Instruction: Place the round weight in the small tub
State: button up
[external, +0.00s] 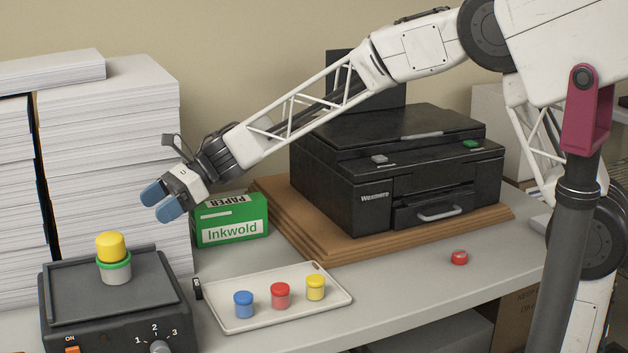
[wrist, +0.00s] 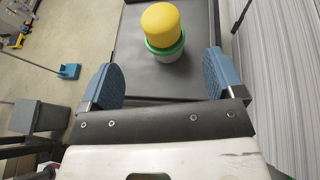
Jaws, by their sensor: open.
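A yellow round piece (external: 110,245), which looks like the round weight, sits upright in the mouth of a small pale grey tub (external: 117,275) with a green rim. Its lower part is hidden by the rim. The tub stands on the dark plate of a black hotplate-like device (external: 62,282). In the wrist view the yellow piece (wrist: 161,24) and tub (wrist: 166,54) show beyond the fingers, between their lines. My gripper (external: 160,201) is open and empty, above and to the right of the yellow piece, apart from it.
A cream tray (external: 238,322) holds small blue (external: 243,304), red (external: 280,295) and yellow (external: 315,287) capped pots. Tall paper stacks (external: 115,150) stand behind the device. A green paper box (external: 232,218) and black printer (external: 400,165) stand rightward. A red cap-like piece (external: 459,257) lies on the table.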

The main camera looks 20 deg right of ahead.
dwell(0.3)
jog(key=w+d+r+m+t+h, duration=0.1)
jog(key=w+d+r+m+t, duration=0.2)
jog(key=d+m, duration=0.45)
jog(key=w+d+r+m+t+h, duration=0.2)
jog(key=d+r+m+t, duration=0.1)
jog(key=d+m+t, duration=0.5)
jog(key=w+d+r+m+t+h, duration=0.1)
jog(key=w+d+r+m+t, duration=0.1)
jog(key=d+m, duration=0.55)
jog(key=s+d+m+t+h, duration=0.1)
jog(key=s+d+m+h, duration=0.2)
jog(key=d+m+h, duration=0.8)
jog(key=s+d+f+m+g, duration=0.25)
jog(key=s+d+m, duration=0.35)
jog(key=s+d, duration=0.3)
jog(key=s+d+f+m+g, duration=0.1)
jog(key=s+d+f+m, duration=0.35)
jog(key=d, duration=0.65)
jog(key=s+d+f+m+g, duration=0.1)
jog(key=s+f+m+g, duration=0.1)
jog(key=s+m, duration=0.3)
jog(key=s+d+f+m+g+y, duration=0.1)
jog(key=s+m, duration=0.5)
jog(key=s, duration=0.8)
jog(key=f+g, duration=0.1)
jog(key=g, duration=0.1)
jog(key=shift+s+d+f+g+y, duration=0.2)
jog(key=shift+d+f+g+y, duration=0.1)
jog(key=shift+d+g, duration=0.05)
